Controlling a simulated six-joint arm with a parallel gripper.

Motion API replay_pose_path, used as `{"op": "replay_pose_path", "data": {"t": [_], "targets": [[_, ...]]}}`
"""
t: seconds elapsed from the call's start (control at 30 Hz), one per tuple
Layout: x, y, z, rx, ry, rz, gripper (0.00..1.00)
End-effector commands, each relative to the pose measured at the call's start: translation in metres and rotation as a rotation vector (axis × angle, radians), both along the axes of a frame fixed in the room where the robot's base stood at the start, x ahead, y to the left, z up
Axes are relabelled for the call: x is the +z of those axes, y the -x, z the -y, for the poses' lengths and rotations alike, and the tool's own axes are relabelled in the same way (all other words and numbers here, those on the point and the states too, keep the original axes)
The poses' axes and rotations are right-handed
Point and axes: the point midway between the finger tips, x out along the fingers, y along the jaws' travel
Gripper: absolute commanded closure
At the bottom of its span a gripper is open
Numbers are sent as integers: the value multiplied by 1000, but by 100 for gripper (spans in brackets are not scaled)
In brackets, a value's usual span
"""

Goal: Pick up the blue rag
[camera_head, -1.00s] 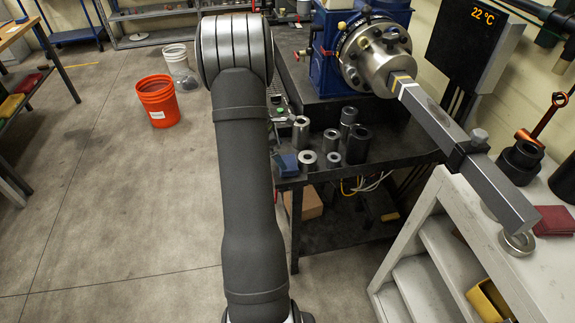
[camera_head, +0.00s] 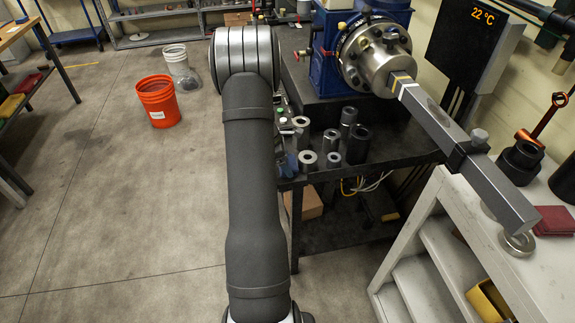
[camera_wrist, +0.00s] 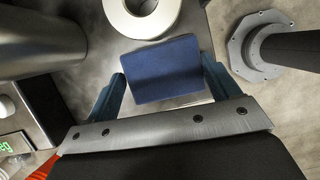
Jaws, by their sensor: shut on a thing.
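The blue rag (camera_wrist: 160,62) is a folded dark blue block shape in the wrist view. My gripper (camera_wrist: 163,76) has its two teal fingers on either side of the rag and is shut on it. In the head view the rag is at the left front corner of the dark bench (camera_head: 400,150), mostly hidden by my arm and gripper. I cannot tell whether it still touches the bench top.
Several metal sockets (camera_head: 357,145) stand close to the right of the rag. A pale ring (camera_wrist: 142,14) lies just beyond the rag in the wrist view. A long torque bar (camera_head: 435,125) juts out at the right. An orange bucket (camera_head: 159,102) stands on the open floor.

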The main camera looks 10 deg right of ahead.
Motion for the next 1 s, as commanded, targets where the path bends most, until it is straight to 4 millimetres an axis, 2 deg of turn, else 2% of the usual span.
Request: {"op": "replay_pose_path", "data": {"t": [0.17, 0.27, 0.6, 0.7, 0.83, 1.0], "targets": [[1, 0, 0, 0, 0, 1, 41], [10, 0, 0, -1, 0, 1, 41], [75, -1, 0, -2, 0, 4, 41], [89, 0, 0, -1, 1, 1, 41], [99, 0, 0, -1, 0, 0, 41], [100, 0, 0, 0, 0, -1, 41]]}}
